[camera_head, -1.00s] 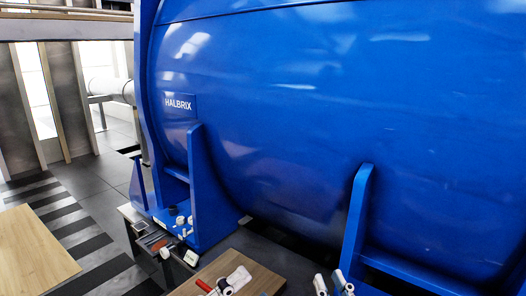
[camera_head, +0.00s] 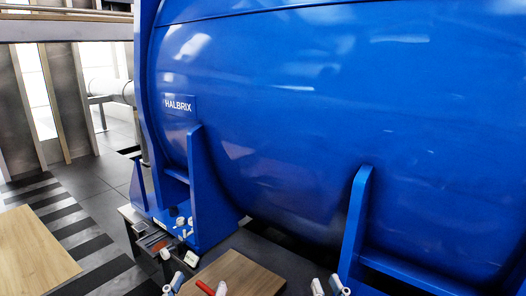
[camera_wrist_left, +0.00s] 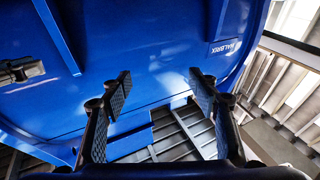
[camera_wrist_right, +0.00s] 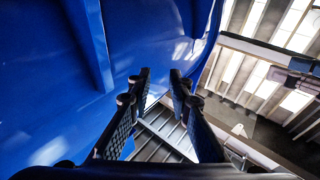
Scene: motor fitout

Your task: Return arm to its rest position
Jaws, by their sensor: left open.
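My left gripper (camera_head: 197,286) is at the bottom edge of the head view, in front of the wooden board. Its pale fingers are wide apart there. In the left wrist view its two dark fingers (camera_wrist_left: 160,84) are also spread, with nothing between them. My right gripper (camera_head: 327,285) is at the bottom, right of the board. In the right wrist view its fingers (camera_wrist_right: 160,78) stand apart by a narrower, empty gap. Most of both arms is out of view.
A huge blue tank (camera_head: 300,110) marked HALBRIX fills the view, with blue supports (camera_head: 357,225) below. A wooden board (camera_head: 238,272) has a small red item (camera_head: 205,287) at its edge. A cluttered bench (camera_head: 150,240) is to the left. A wooden tabletop (camera_head: 32,255) is farther left.

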